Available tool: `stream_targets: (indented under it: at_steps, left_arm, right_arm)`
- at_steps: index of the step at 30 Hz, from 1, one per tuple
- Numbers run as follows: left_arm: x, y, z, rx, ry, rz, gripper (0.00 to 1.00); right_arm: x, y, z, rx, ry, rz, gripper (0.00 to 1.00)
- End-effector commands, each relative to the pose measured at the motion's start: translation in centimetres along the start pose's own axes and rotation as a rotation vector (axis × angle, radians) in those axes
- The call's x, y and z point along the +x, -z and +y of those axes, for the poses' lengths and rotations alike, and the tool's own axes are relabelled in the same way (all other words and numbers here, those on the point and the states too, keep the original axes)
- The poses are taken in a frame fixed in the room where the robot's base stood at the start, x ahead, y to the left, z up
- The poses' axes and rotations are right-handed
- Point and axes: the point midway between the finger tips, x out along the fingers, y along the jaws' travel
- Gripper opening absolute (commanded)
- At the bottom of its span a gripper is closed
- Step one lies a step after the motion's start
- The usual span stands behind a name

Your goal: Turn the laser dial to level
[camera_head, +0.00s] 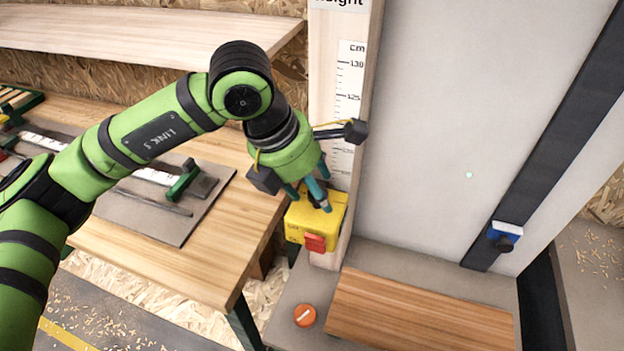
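A yellow box (329,212) with a red block or switch (315,243) on its front sits at the foot of the wooden height post, and it looks like the laser unit. My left gripper (322,203) points down at the top of this box, its teal fingers over or touching it. The fingers and hand cover the top of the box, so no dial shows clearly and I cannot tell whether they hold one. A small pale dot (469,175) shows on the grey panel. My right gripper is not in view.
An orange round knob (305,315) with a white mark lies on the grey base, left of a wooden board (420,312). A blue device with a black knob (505,233) sits on the dark strip. The workbench (150,245) at left holds a mat and tools.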

Motion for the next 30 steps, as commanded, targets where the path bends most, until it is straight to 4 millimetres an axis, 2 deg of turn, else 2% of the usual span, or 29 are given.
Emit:
stream_targets:
  at_steps: [2, 5, 6, 8, 9, 10, 15, 20, 30]
  left_arm:
    - [0.1, 0.0, 0.0, 0.001, 0.0, 0.0, 0.56]
    - [0.1, 0.0, 0.0, 0.001, 0.0, 0.0, 0.56]
    - [0.1, 0.0, 0.0, 0.001, 0.001, 0.0, 0.48]
    - [0.1, 0.0, 0.0, 0.001, 0.001, 0.0, 0.24]
    - [0.1, 0.0, 0.0, 0.001, 0.001, 0.0, 0.08]
    - [0.1, 0.0, 0.0, 0.001, 0.001, 0.0, 0.01]
    - [0.1, 0.0, -0.1, 0.001, 0.002, 0.0, 0.01]
    - [0.2, 0.1, -0.1, 0.015, 0.009, 0.001, 0.01]
    - [0.5, 0.1, 0.1, 0.177, 0.078, -0.001, 0.01]
  right_arm:
    - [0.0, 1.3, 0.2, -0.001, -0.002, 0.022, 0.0]
    - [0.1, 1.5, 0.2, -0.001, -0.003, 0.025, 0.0]
    - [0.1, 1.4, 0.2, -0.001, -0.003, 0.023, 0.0]
    - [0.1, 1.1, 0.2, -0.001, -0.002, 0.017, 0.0]
    - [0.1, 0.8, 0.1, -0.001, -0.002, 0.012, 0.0]
    - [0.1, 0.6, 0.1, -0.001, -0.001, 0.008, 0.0]
    - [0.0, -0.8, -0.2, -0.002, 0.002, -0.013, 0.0]
    - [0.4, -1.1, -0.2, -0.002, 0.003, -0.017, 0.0]
    - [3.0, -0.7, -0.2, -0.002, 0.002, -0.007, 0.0]
